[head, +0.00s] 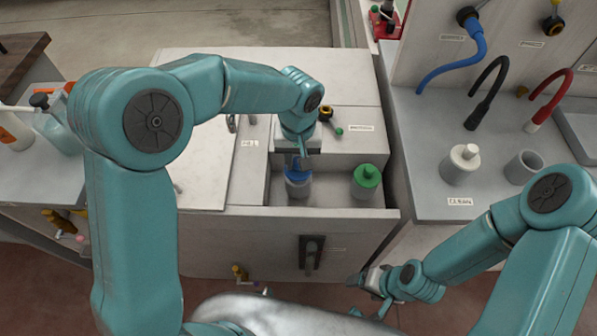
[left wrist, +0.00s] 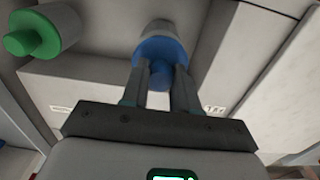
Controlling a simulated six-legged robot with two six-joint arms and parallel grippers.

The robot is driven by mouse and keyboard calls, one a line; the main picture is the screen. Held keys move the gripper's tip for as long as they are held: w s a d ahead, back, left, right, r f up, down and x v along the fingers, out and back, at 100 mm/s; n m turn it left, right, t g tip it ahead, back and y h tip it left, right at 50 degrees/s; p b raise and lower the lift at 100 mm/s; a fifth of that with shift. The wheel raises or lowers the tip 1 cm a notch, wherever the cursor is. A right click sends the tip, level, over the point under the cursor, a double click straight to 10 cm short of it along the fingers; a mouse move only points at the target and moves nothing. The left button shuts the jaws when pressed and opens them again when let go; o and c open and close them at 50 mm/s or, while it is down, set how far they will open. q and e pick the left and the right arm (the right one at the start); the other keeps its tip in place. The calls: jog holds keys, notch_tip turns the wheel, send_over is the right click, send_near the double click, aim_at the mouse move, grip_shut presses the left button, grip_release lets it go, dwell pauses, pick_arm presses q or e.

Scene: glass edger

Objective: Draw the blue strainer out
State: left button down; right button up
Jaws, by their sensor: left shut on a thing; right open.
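The blue strainer (head: 298,175) has a blue top and a pale grey lower body. It stands in a recessed bay at the front of the grey machine, left of a green-topped strainer (head: 366,180). My left gripper (head: 298,160) comes down from above and is shut on its blue knob. In the left wrist view the fingers (left wrist: 160,75) lie on either side of the knob of the blue strainer (left wrist: 159,50), and the green-topped one (left wrist: 36,32) is at upper left. My right gripper (head: 366,287) is open and empty, low in front of the machine.
The bay's front wall (head: 310,212) stands close before both strainers. A right-hand counter (head: 430,190) bears a white bottle (head: 461,165), a grey cup (head: 523,167) and blue, black and red hoses. A black handle (head: 312,253) sticks out of the machine's front.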

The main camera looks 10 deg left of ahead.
pick_arm(q)
jog(key=shift+r+p, duration=1.8)
jog(key=shift+r, duration=1.1)
notch_tip(320, 180, up, 4)
jog(key=p, duration=0.3)
